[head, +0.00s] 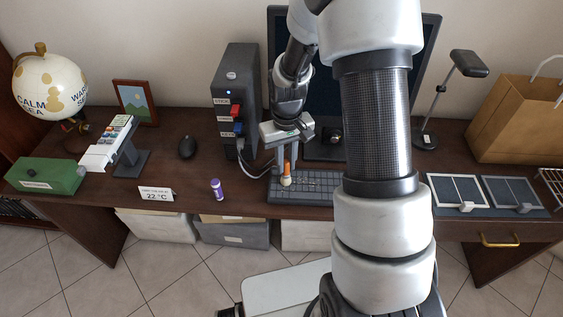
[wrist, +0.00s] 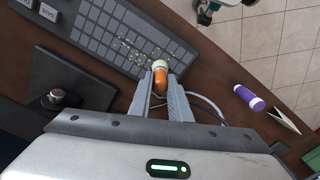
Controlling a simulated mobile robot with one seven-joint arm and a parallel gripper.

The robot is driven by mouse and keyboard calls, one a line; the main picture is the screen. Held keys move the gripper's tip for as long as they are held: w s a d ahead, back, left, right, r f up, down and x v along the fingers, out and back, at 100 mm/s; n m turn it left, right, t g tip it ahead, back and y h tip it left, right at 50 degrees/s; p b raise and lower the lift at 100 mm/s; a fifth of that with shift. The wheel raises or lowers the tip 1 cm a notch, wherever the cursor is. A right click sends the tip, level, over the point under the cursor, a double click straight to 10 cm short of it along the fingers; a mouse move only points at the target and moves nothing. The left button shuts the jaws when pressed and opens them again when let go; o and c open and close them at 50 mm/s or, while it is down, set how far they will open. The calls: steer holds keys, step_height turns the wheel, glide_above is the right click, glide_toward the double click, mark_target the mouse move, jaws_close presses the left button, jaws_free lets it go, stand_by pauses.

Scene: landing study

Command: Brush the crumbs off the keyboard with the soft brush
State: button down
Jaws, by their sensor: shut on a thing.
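The grey keyboard (head: 308,190) lies on the dark desk, partly hidden behind my arm in the head view. It also shows in the wrist view (wrist: 88,40), with pale crumbs (wrist: 145,50) scattered over its keys towards the brush end. My gripper (head: 286,168) is shut on the soft brush (wrist: 160,82), which has an orange handle and a cream bristle head. The brush points down over the keyboard's left part in the head view. I cannot tell whether the bristles touch the keys.
A purple bottle (head: 217,188) stands left of the keyboard near the front edge, beside a temperature card (head: 157,194). A black computer tower (head: 236,105) with cables and a monitor (head: 432,60) stand behind. A mouse (head: 187,147) lies left. Framed panels (head: 457,190) lie right.

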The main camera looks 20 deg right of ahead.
steer(key=shift+s+d, duration=0.55)
steer(key=shift+d, duration=1.05)
steer(key=shift+s+d, duration=0.55)
steer(key=shift+d, duration=1.05)
steer(key=shift+s+d, duration=0.55)
steer(key=shift+d, duration=1.05)
steer(key=shift+w+a+r, duration=0.1)
steer(key=shift+w+a, duration=0.1)
steer(key=shift+a, duration=0.35)
steer(key=shift+w+a, duration=0.2)
steer(key=shift+a, duration=0.35)
steer(key=shift+w+a, duration=0.2)
steer(key=shift+a, duration=0.35)
steer(key=shift+w+a, duration=0.15)
steer(key=shift+a, duration=0.4)
steer(key=shift+w+a, duration=0.35)
steer(key=shift+a, duration=0.75)
steer(key=shift+w+a, duration=0.35)
steer(key=shift+a, duration=0.8)
steer(key=shift+w+a, duration=0.35)
steer(key=shift+a, duration=0.75)
steer(key=shift+d, duration=0.1)
step_height(320, 180, up, 7)
steer(key=p, duration=0.4)
steer(key=shift+p, duration=0.35)
